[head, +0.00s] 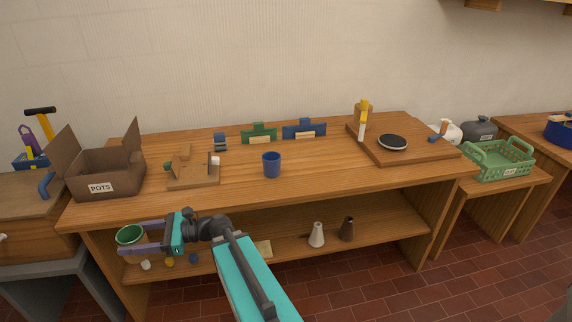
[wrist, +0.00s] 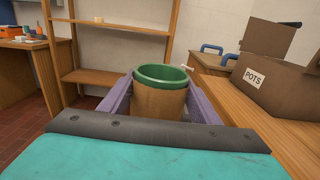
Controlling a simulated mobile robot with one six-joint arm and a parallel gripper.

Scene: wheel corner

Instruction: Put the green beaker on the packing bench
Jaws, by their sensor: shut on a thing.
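The green beaker (head: 130,234) has a green rim and inside; in the wrist view its outer wall below the green rim (wrist: 160,74) looks tan. My gripper (head: 135,238) has its purple fingers on both sides of the beaker and is shut on it. The beaker is upright, by the left front of the long wooden bench (head: 235,181), and appears lower than its top in the head view. No label marks a packing bench; the long bench carries a brown open box (head: 108,177) labelled POTS on its left end.
A blue cup (head: 271,164) stands near the bench's front edge, beside a wooden fixture (head: 193,172). A board with a dark disc (head: 393,142) is at the right. A white cone (head: 317,234) and a dark cone (head: 347,229) stand on the lower shelf. The bench top's right front is clear.

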